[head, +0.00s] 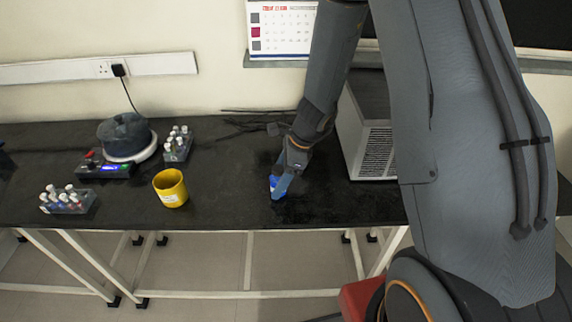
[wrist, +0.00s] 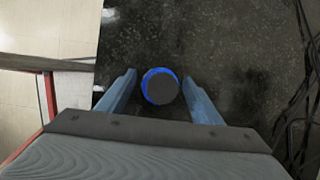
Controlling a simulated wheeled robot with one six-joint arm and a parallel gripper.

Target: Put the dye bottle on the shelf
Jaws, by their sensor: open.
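The dye bottle (wrist: 160,88) shows from above in the wrist view, with a dark round cap and a blue rim. It stands on the black bench (wrist: 230,40). My gripper (wrist: 162,98) is open, with one blue finger on each side of the bottle. A small gap shows between each finger and the bottle. In the head view my gripper (head: 280,180) points down at the bench, and part of the blue bottle (head: 273,182) shows beside the fingers. The rest of it is hidden. I cannot make out a shelf for certain.
A grey vented box (head: 372,145) stands close on the right. Farther left are two vial racks (head: 68,201) (head: 177,147) and a hotplate device (head: 105,168). Dark cables (head: 245,122) lie behind.

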